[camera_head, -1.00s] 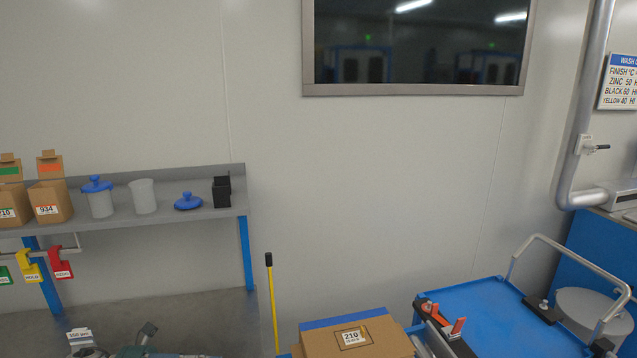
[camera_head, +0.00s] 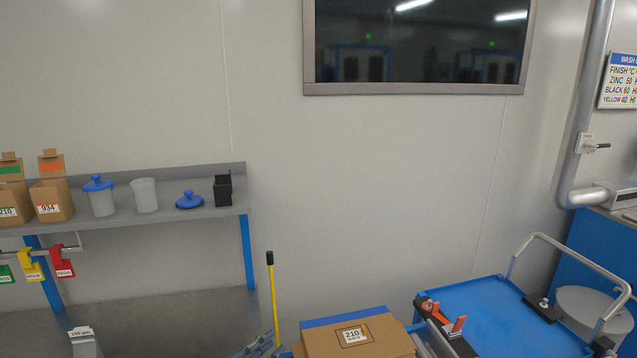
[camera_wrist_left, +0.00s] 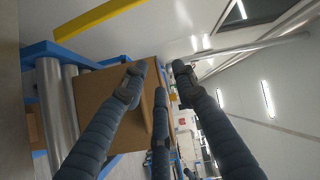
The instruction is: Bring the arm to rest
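My left gripper (camera_head: 262,346) shows at the bottom edge of the head view, just left of the cardboard box labelled 210 (camera_head: 358,338). Only part of it is in the picture. In the left wrist view, its dark ribbed fingers (camera_wrist_left: 160,78) are spread apart with nothing held between them. A brown cardboard box (camera_wrist_left: 97,97) shows behind the fingers, beside metal rollers; I cannot tell whether they touch it. My right gripper is in neither view.
A grey shelf (camera_head: 160,220) on the left holds cartons, a blue-lidded jar (camera_head: 102,200), a clear cup (camera_head: 145,196), a blue lid and a black holder (camera_head: 223,190). A yellow pole (camera_head: 273,300) stands left of the box. A blue cart (camera_head: 490,310) is at right.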

